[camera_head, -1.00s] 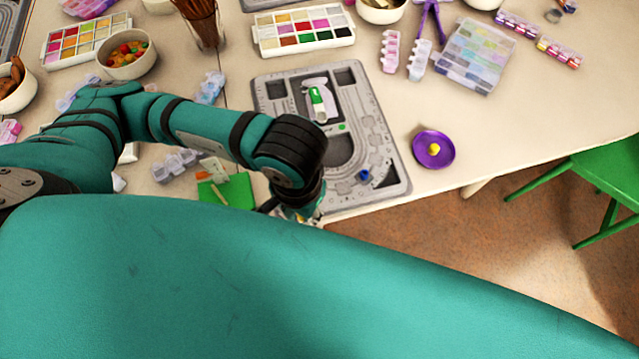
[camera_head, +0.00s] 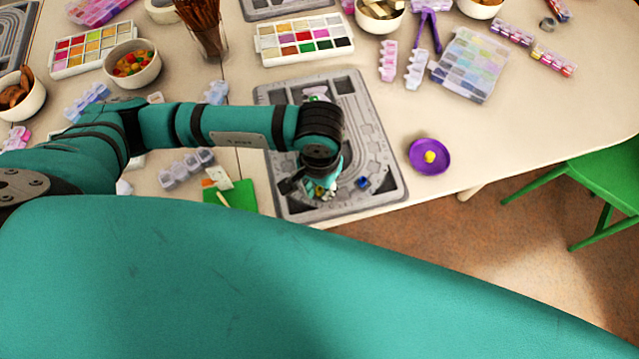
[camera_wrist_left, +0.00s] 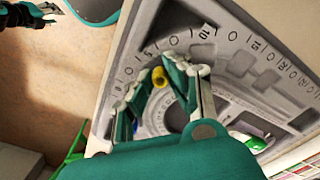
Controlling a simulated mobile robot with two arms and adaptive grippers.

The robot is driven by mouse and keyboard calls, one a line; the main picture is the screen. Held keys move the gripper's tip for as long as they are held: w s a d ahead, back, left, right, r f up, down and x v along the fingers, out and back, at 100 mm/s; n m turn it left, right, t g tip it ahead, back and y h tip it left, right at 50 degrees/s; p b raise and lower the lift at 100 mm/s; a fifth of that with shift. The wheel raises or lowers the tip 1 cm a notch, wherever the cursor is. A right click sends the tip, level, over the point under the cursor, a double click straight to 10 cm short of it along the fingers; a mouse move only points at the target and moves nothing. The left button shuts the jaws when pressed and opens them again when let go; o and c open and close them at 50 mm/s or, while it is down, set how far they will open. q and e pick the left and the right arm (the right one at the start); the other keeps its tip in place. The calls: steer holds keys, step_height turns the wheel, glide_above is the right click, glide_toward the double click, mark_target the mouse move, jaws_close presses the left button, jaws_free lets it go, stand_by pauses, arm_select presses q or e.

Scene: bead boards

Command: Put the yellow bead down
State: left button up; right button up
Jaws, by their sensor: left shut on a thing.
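In the left wrist view, the yellow bead (camera_wrist_left: 160,77) sits between the fingertips of my left gripper (camera_wrist_left: 158,80), which is shut on it. In the head view, the left gripper (camera_head: 322,188) is over the lower part of the grey bead board (camera_head: 387,186); the held bead is hard to make out there. The wrist view shows the board's marked curved grooves behind the bead. I cannot tell whether the bead touches the board. A gripper, seemingly my right one (camera_wrist_left: 48,12), shows at the wrist view's top left corner; its opening is unclear.
A purple dish (camera_head: 415,166) with another yellow bead (camera_head: 430,157) stands right of the board. A blue bead (camera_head: 362,183) lies on the board near the gripper. A green mat (camera_head: 238,196) lies left of the board. The table right of the dish is clear.

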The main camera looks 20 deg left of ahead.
arm_select(q)
steer(key=shift+f+b, duration=0.25)
steer(key=shift+b, duration=0.15)
steer(key=o, duration=0.7)
steer(key=shift+c, duration=0.2)
steer(key=shift+r, duration=0.1)
steer(key=shift+r+p, duration=0.2)
steer(key=shift+p, duration=0.15)
steer(key=shift+r, duration=0.25)
step_height(320, 180, up, 12)
steer(key=b, duration=0.1)
steer(key=shift+f, duration=0.25)
steer(key=shift+s, duration=0.1)
